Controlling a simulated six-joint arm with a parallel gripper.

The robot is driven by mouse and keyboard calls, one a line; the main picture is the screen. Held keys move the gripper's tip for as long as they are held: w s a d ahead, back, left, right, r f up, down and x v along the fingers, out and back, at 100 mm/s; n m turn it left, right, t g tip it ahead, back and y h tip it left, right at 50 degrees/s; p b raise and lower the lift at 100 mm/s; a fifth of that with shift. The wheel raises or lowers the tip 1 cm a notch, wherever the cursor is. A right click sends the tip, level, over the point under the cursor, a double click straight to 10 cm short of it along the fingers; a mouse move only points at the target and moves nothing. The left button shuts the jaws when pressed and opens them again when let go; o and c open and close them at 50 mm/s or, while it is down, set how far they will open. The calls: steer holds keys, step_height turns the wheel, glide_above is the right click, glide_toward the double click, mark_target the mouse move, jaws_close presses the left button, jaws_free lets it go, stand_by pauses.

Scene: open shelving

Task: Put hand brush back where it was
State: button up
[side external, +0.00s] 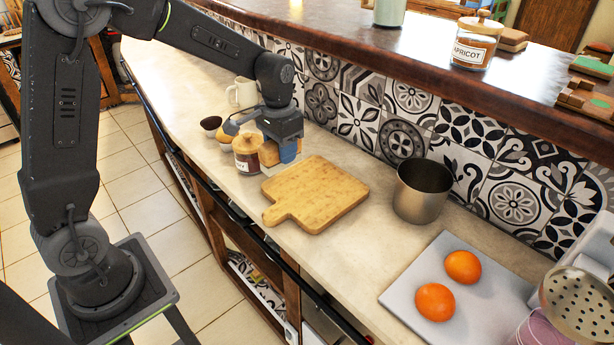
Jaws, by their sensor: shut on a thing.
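My gripper (283,146) is over the counter, pointing down, behind the cutting board and beside a lidded jar. A tan wooden piece (268,154), which looks like part of the hand brush, shows at the jaws next to a small blue part. My gripper is shut on it. The jaws and the jar hide much of it, so its full shape and whether it touches the counter cannot be told.
A wooden cutting board (318,194) lies just in front. The lidded jar (247,155), small bowls (211,124) and a cream mug (242,92) stand close to the left. A metal pot (421,194) and a board (405,292) with two oranges are at right. The tiled wall is behind.

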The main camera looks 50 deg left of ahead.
steer(key=w+d+f, duration=0.1)
steer(key=d+f, duration=0.1)
steer(key=d, duration=0.4)
steer(key=w+d+f, duration=0.1)
steer(key=d, duration=0.6)
steer(key=d+f, duration=0.2)
steer(key=d, duration=0.5)
steer(key=shift+w+d+f, duration=0.2)
steer(key=shift+w+f, duration=0.15)
steer(key=shift+w, duration=0.05)
steer(key=shift+d+f, duration=0.25)
steer(key=shift+f, duration=1.9)
steer(key=shift+f, duration=0.2)
steer(key=o, duration=1)
steer(key=shift+c, duration=0.2)
